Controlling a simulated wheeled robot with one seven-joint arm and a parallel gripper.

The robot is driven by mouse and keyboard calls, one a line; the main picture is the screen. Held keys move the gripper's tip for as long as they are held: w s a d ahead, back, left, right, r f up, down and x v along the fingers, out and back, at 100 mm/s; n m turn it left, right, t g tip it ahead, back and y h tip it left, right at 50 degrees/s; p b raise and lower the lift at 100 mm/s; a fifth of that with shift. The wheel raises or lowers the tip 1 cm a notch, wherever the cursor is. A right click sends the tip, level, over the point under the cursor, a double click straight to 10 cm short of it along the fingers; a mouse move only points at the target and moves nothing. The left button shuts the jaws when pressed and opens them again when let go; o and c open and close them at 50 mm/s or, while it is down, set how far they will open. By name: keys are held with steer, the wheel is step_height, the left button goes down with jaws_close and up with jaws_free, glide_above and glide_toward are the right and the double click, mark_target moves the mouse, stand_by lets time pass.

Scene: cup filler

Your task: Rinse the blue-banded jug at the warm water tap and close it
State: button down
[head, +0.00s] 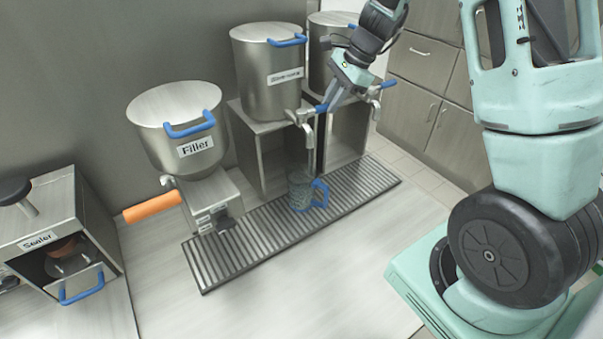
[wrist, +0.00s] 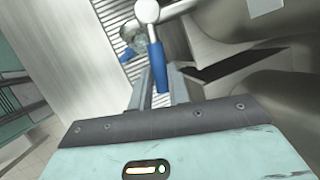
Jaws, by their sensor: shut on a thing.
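The clear jug with a blue handle (head: 300,190) stands upright on the drain grate (head: 245,249), under the spout of the nearer tap (head: 304,124). A pale vertical streak between spout and jug looks like running water. The jug's rim also shows in the wrist view (wrist: 134,38), partly behind the tap. My gripper (head: 324,103) is shut on the blue tap lever (wrist: 157,68), with one finger on each side of it. The tap belongs to a steel tank (head: 262,88) whose label I cannot read clearly.
The filler (head: 180,125) with an orange handle (head: 151,207) is left of the grate. The sealer (head: 45,235) is far left. The front counter is clear.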

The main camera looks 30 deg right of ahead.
steer(key=shift+w+d+n, duration=0.1)
steer(key=shift+w+n, duration=0.25)
steer(key=shift+n, duration=0.15)
steer(key=shift+w+n+g+p, duration=0.35)
steer(key=shift+w+n+g, duration=0.2)
steer(key=shift+n, duration=0.25)
steer(key=shift+r, duration=0.1)
steer(key=shift+w+y, duration=0.15)
steer(key=shift+y, duration=0.15)
steer(key=c, duration=1.2)
jaws_free()
steer(key=shift+w, duration=0.15)
steer(key=b+v, duration=0.4)
steer(key=v, duration=1.3)
steer(key=shift+r, duration=0.2)
